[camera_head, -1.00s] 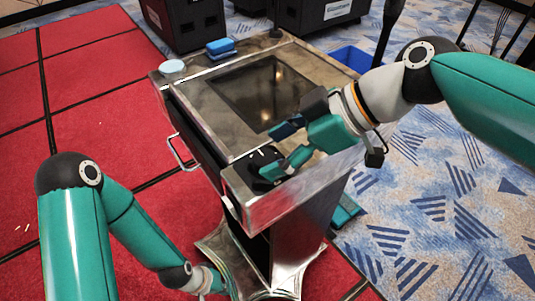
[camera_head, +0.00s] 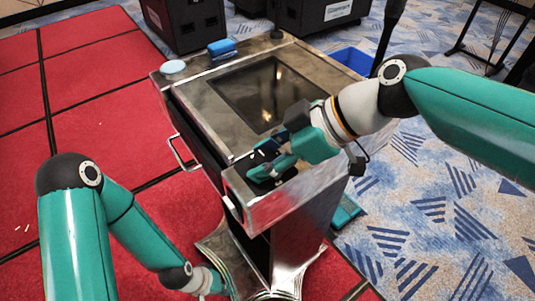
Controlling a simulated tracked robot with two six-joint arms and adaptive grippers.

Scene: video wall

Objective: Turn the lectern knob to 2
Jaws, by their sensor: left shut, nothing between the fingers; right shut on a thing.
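The lectern (camera_head: 205,99) stands in the middle, with a dark screen (camera_head: 262,92) set into its sloped top. The black knob (camera_head: 259,176) is at the front corner of the top, mostly hidden by my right gripper. A few white marks show beside it. My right gripper (camera_head: 260,166) reaches in from the right, low over the panel, with its fingers shut on the knob. The knob's pointer and setting cannot be read. My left gripper (camera_head: 218,288) is low at the lectern's foot, shut and empty, small and partly hidden in the picture.
A light blue round thing (camera_head: 173,67) and a blue block (camera_head: 221,47) sit on the lectern's back edge. A handle (camera_head: 182,154) sticks out on its left side. A blue bin (camera_head: 352,60) and black cases (camera_head: 186,22) stand behind. Red carpet lies left.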

